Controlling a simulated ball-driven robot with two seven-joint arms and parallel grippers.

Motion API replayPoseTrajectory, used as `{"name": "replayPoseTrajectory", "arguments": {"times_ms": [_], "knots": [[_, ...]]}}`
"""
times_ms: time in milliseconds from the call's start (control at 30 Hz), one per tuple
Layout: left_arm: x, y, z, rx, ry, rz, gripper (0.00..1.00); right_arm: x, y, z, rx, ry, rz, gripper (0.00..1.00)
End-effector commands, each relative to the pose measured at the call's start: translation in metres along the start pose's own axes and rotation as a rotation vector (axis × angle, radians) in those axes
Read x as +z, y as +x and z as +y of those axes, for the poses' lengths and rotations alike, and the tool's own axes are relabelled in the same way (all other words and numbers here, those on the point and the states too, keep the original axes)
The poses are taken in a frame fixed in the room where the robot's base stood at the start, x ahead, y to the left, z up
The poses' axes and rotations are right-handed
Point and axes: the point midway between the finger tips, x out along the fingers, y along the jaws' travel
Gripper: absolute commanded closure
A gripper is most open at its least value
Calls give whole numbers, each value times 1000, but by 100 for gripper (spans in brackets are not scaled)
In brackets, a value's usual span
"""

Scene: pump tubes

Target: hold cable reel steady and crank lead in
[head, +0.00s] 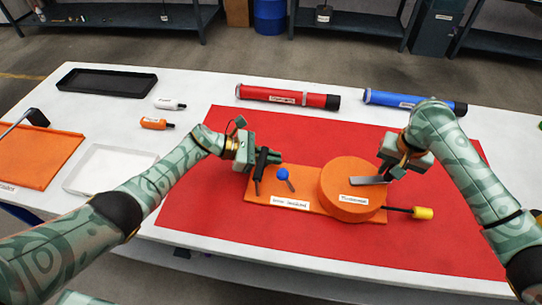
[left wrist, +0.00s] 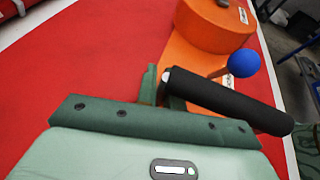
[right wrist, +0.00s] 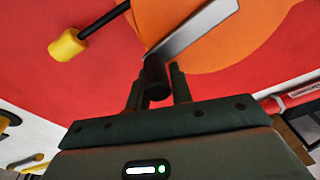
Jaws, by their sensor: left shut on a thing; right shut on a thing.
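The orange cable reel has a flat base (head: 254,191) and a round drum (head: 350,178) at its right end. My left gripper (head: 259,165) is shut on the black bar handle (left wrist: 215,97) at the base's left end. A blue ball knob (head: 283,173) on a short stem stands just right of that handle. My right gripper (head: 386,171) is shut on the dark crank grip (right wrist: 154,77) over the drum. The flat grey crank arm (head: 367,180) runs left from it. The black lead with a yellow plug (head: 422,213) sticks out at the drum's right.
The reel lies on a red mat (head: 225,240). Behind are a red tube (head: 290,97) and a blue tube (head: 395,99). Two small bottles, a black tray (head: 108,82), a white tray (head: 108,168) and an orange tray (head: 42,158) are at left. The front of the mat is clear.

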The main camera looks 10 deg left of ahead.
Motion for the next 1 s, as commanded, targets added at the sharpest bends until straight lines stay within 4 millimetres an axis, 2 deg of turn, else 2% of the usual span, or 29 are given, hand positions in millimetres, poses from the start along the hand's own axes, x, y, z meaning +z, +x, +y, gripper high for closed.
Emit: {"name": "replayPoseTrajectory", "arguments": {"times_ms": [33,133,533,800,1000], "knots": [[2,1,0,-2,1,-6,100,6,4,1,3,21,-10,100],[2,1,0,-2,1,-6,100,10,4,3,10,66,-7,100],[2,2,0,-3,0,-6,100,12,3,4,13,96,-4,100],[2,2,0,-3,0,-6,100,22,1,9,28,212,3,100],[2,2,-1,-3,0,-6,100,23,1,9,30,227,4,100]]}}
